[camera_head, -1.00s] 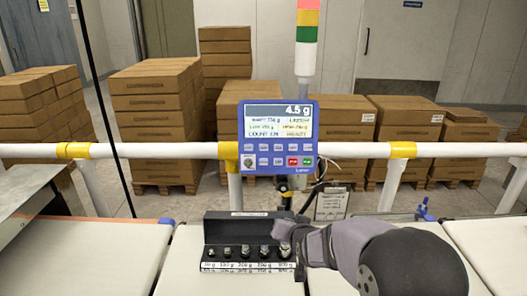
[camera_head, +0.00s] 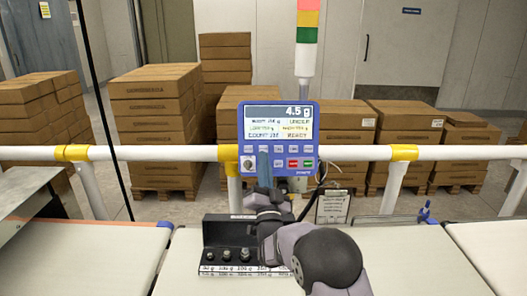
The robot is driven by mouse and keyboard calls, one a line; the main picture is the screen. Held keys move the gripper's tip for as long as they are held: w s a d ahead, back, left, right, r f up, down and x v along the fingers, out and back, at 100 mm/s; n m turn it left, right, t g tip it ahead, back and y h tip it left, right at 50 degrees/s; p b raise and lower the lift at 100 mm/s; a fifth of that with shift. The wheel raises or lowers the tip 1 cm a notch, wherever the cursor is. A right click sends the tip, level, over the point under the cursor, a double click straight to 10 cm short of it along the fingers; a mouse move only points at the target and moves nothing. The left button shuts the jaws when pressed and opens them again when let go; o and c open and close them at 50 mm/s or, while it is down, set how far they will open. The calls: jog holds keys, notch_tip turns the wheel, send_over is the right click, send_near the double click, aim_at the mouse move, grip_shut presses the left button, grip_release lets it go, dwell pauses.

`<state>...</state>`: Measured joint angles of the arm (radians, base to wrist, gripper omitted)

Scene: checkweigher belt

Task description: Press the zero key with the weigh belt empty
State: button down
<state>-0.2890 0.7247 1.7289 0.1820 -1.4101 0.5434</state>
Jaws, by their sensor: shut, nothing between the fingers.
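The blue indicator panel (camera_head: 278,121) is mounted at the rail, and its screen reads 4.5 g. Its keypad has two rows of keys, with a red key (camera_head: 293,163) and a green key (camera_head: 308,163) at lower right. My gripper (camera_head: 264,170) is shut and empty, pointing up in front of the keypad's left-middle keys. It hides at least one lower key; I cannot tell whether it touches. The zero key's label is too small to read. The middle belt (camera_head: 400,262) holds no product that I can see; a black weight box (camera_head: 215,232) shows over its left part.
The box holds several metal weights (camera_head: 227,255), partly behind my arm. A white rail (camera_head: 360,152) with yellow clamps runs behind the belts. A stack light (camera_head: 306,40) rises behind the panel. Side belts (camera_head: 90,255) lie left and right. Cartons on pallets stand behind.

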dwell(0.4)
jog(key=w+f+b, duration=0.2)
jog(key=w, duration=0.6)
jog(key=shift+w+f, duration=0.2)
dwell(0.3)
jog(key=shift+w+f+b, duration=0.15)
jog(key=shift+w+b, duration=0.1)
jog(key=shift+b, duration=0.45)
dwell(1.4)
jog(key=shift+w+f+b, duration=0.1)
jog(key=shift+w+b, duration=0.45)
jog(key=shift+b, duration=0.05)
dwell(0.9)
jog(key=shift+s, duration=0.1)
dwell(0.3)
jog(key=shift+s+r+b, duration=0.25)
jog(key=shift+s+b, duration=0.2)
jog(key=shift+s, duration=0.25)
jog(key=shift+s, duration=0.15)
